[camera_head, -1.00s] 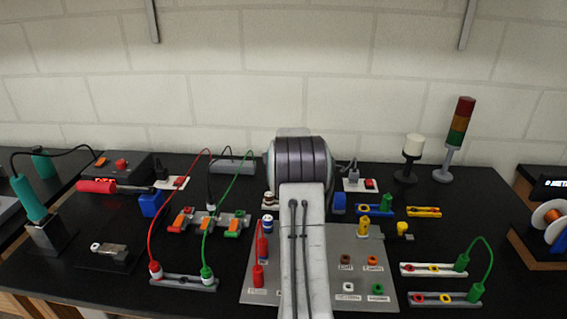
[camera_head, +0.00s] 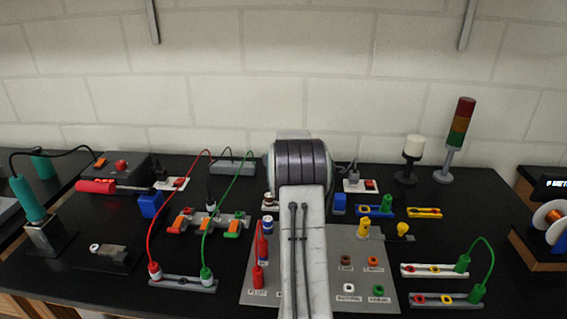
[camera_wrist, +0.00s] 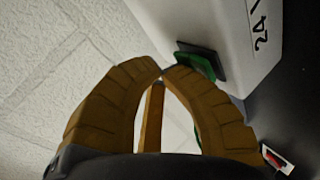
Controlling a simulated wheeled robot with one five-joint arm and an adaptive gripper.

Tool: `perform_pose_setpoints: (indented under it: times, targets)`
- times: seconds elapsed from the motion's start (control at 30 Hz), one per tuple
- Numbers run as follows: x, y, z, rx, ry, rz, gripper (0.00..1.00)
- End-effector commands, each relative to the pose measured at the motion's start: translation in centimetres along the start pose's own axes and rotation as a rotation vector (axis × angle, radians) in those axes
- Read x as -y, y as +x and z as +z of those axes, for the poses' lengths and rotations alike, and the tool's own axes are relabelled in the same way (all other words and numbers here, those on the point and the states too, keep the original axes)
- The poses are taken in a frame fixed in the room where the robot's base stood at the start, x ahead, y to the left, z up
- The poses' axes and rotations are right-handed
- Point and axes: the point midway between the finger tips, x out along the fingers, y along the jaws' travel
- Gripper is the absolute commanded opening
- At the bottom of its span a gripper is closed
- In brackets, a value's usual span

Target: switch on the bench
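In the wrist view my gripper (camera_wrist: 162,72) shows as two orange-brown fingers with their tips together and nothing visible between them. Just beyond the tips, a green rocker switch (camera_wrist: 198,62) in a dark frame sits on the face of a white box (camera_wrist: 228,30) marked "24V". The fingertips are close to the switch's lower left edge; I cannot tell whether they touch it. In the head view my arm covers the middle of the bench (camera_head: 110,200), and the gripper, the white box and its green switch are hidden behind it.
A dark box with a red button (camera_head: 121,165) stands at the back left. A white plate with a red switch (camera_head: 371,185) is right of my arm, near a signal tower (camera_head: 460,125). A grey panel (camera_head: 330,238) with sockets and leads lies under my arm.

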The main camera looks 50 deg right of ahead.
Motion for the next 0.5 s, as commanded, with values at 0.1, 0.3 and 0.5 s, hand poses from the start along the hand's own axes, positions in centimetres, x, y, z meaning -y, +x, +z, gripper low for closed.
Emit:
perform_pose_setpoints:
  times: [0.1,0.3,0.5]
  targets:
    - [0.19,0.14,0.08,0.001,0.000,-0.001,0.00]
    - [0.35,0.30,0.15,0.001,0.000,-0.002,0.00]
    - [0.57,0.47,0.24,0.002,0.000,-0.003,0.00]
